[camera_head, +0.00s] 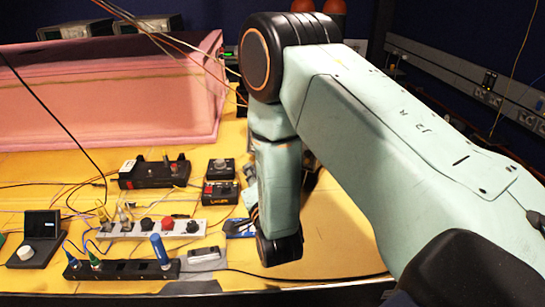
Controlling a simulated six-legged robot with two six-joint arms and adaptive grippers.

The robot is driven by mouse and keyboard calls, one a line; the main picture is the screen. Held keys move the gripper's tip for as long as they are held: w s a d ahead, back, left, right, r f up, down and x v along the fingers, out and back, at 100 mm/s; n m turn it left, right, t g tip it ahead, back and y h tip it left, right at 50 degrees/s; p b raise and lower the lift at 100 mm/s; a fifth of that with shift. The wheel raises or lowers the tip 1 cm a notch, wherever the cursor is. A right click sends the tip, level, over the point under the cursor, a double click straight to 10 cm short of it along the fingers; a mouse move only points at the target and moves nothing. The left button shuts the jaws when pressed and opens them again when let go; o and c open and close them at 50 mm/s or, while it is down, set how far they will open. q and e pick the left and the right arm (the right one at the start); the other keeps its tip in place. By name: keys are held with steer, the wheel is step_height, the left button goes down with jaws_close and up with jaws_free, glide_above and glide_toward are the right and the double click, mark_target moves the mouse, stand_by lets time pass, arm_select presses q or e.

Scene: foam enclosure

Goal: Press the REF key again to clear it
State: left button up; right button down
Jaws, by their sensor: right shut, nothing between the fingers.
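My right arm comes in from the right and bends down over the yellow bench. My right gripper (250,217) is mostly hidden behind its own wrist, low over the bench to the right of the grey power strip. It is shut and empty. I cannot make out a key marked REF. A small dark device with a screen and a round knob (38,238) stands at the far left. A bluish flat item (238,229) lies partly hidden beside the gripper. My left gripper is not in view.
A pink foam enclosure (105,95) fills the back left. A black box (153,172), small dark units (221,180), the grey strip with knobs (152,229) and a black strip with a blue plug (122,269) crowd the bench. Loose cables cross it. Bare yellow bench (335,240) shows right of my wrist.

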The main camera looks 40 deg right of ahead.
steer(key=shift+r, duration=0.15)
steer(key=w+d, duration=0.1)
steer(key=d, duration=0.1)
steer(key=d+f, duration=0.1)
steer(key=w+d, duration=0.1)
steer(key=d, duration=0.1)
steer(key=shift+w+d+f, duration=0.15)
steer(key=shift+w+d, duration=0.15)
steer(key=shift+d, duration=0.05)
steer(key=shift+w+d+f, duration=0.15)
steer(key=shift+w+d, duration=0.2)
steer(key=shift+d, duration=0.15)
steer(key=shift+w+d+f, duration=0.15)
steer(key=shift+w+d, duration=0.15)
steer(key=shift+d, duration=0.2)
steer(key=shift+s+a+r, duration=0.15)
steer(key=shift+w+d+f, duration=0.2)
steer(key=shift+w+d, duration=0.2)
steer(key=shift+d, duration=0.35)
stand_by(1.3)
steer(key=shift+a, duration=0.1)
steer(key=shift+s+a+r, duration=0.15)
steer(key=shift+s+a, duration=0.2)
steer(key=shift+a, duration=0.25)
